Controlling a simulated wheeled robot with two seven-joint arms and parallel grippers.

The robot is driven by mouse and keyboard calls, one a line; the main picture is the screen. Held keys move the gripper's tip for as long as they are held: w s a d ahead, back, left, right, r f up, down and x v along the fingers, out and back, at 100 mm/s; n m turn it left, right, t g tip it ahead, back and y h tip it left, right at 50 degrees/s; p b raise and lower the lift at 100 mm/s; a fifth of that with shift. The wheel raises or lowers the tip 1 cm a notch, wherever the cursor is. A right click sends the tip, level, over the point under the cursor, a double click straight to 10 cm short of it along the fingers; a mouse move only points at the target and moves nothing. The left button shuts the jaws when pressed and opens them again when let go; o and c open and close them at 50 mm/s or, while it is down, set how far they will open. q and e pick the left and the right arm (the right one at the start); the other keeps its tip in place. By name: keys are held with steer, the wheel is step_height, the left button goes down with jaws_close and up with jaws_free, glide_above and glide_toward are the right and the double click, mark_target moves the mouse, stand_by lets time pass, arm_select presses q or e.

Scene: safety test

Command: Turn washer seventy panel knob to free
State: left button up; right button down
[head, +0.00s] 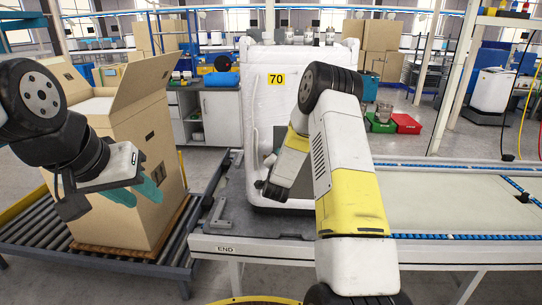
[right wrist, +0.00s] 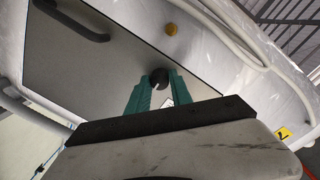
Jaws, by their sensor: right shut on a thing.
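In the right wrist view, the grey panel (right wrist: 120,65) carries a black round knob (right wrist: 159,78) with a white mark. My right gripper (right wrist: 160,87) is shut on the knob, with a teal finger on either side. In the head view my right gripper is mostly hidden behind its own arm. My left gripper (head: 138,193) is open and empty in front of the cardboard box.
An open cardboard box (head: 150,130) stands on the roller conveyor (head: 50,240) at left. A belt conveyor (head: 460,205) extends right.

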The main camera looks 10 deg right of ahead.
steer(key=shift+f, duration=0.1)
steer(key=c, duration=1.1)
jaws_free()
steer(key=shift+c, duration=0.2)
steer(key=v, duration=0.7)
steer(key=shift+s+a, duration=0.15)
steer(key=shift+s, duration=0.25)
